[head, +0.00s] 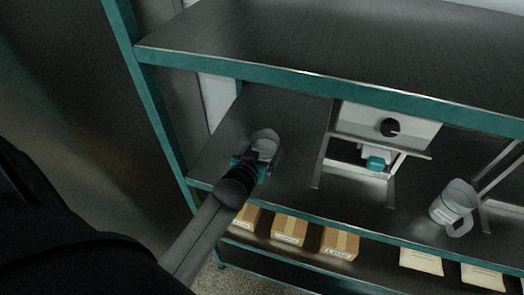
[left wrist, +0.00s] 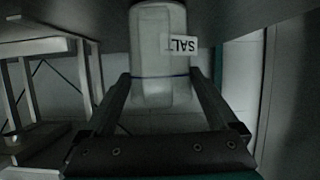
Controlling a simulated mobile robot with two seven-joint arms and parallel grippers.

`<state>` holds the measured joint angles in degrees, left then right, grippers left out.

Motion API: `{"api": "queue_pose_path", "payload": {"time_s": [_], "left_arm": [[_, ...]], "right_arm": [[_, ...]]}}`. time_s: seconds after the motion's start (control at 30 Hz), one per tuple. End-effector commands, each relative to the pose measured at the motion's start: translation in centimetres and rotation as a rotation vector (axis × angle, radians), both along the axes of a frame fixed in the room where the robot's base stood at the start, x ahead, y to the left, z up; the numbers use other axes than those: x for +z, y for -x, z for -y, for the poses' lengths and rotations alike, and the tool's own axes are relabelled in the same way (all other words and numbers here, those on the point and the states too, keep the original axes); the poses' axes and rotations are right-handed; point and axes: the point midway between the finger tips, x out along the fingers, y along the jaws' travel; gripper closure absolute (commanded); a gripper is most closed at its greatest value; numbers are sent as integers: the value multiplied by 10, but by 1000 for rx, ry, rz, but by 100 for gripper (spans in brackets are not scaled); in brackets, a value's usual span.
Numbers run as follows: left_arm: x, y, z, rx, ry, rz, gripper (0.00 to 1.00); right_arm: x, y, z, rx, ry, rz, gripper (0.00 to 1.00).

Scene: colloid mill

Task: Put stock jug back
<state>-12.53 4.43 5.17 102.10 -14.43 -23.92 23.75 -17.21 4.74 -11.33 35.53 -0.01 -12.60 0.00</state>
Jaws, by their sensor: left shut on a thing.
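My left gripper (head: 258,163) is shut on a pale container (head: 266,138) at the left part of the middle shelf. My right gripper is not in view.
A white box-shaped device with a black knob (head: 390,127) stands on a frame mid-shelf. An upper shelf (head: 330,40) overhangs it. Cardboard boxes (head: 289,228) and pale packs (head: 421,261) lie on the lower shelf. A green post (head: 150,100) borders the left.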

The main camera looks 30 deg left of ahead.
Motion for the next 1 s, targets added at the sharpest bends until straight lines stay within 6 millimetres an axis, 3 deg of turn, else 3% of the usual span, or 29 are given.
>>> {"api": "queue_pose_path", "payload": {"time_s": [0.27, 0.3, 0.33, 0.7, 1.0], "left_arm": [[-3, -1, 0, -1, -1, 4, 100], [-5, 0, 0, 0, 0, -1, 5], [-5, 0, 0, 0, 0, -2, 1], [2, 1, 0, -1, 0, 0, 0], [17, 43, 10, 0, 2, -4, 0]], "right_arm": [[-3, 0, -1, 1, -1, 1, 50], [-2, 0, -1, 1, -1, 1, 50], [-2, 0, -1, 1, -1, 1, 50], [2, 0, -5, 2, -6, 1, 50], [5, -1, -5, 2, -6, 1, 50]]}}
